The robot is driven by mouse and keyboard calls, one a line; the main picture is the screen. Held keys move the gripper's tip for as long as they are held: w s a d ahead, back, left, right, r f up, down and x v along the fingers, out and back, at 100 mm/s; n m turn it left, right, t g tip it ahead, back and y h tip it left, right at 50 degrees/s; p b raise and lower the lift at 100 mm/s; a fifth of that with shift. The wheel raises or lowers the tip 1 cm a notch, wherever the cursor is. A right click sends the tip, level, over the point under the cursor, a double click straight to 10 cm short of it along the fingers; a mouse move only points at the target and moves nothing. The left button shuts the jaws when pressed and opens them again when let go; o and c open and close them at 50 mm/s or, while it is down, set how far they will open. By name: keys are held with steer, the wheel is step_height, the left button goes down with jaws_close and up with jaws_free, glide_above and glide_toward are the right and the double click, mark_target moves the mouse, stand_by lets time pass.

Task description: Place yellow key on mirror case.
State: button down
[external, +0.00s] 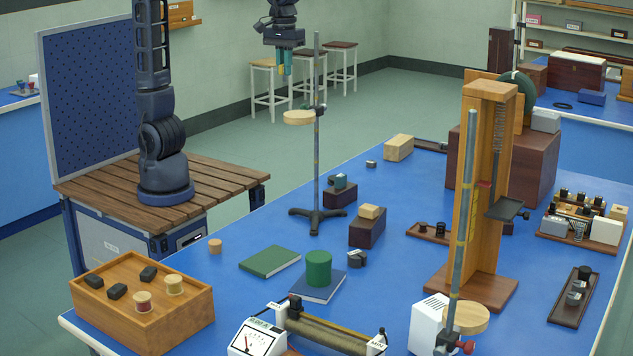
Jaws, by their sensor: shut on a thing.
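My gripper (284,68) hangs fingers-down, high above the far left side of the blue bench, with a stool behind it. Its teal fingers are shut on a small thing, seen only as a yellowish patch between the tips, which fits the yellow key. I cannot say for sure which thing is the mirror case. Two dark red-brown boxes stand on the bench below: one (340,197) carries a small grey-teal piece, the other (367,234) a pale wooden block. The gripper is well apart from both.
A tall metal stand (317,150) with a round wooden plate rises near my gripper. A green cylinder (319,268) stands on a blue book (318,292), beside a green book (270,261). A wooden tray (180,318) is front left. A tall wooden spring stand (487,170) is right.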

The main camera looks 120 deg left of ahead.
steer(key=w+a+r+n, duration=0.2)
steer(key=w+a, duration=0.2)
steer(key=a, duration=0.5)
steer(key=w+a+r+n, duration=0.1)
steer(key=w+a+n, duration=0.25)
steer(key=a, duration=0.55)
steer(key=w+a+r+n, duration=0.2)
steer(key=w+a, duration=0.3)
steer(key=a, duration=0.4)
steer(key=s+a+n, duration=0.2)
steer(key=a+n, duration=0.2)
steer(key=a, duration=1.7)
steer(key=n, duration=0.6)
glide_above(393, 143)
step_height(393, 143, down, 7)
step_height(393, 143, down, 38)
steer(key=shift+d+f, duration=0.1)
steer(key=shift+d, duration=0.05)
steer(key=shift+f, duration=0.1)
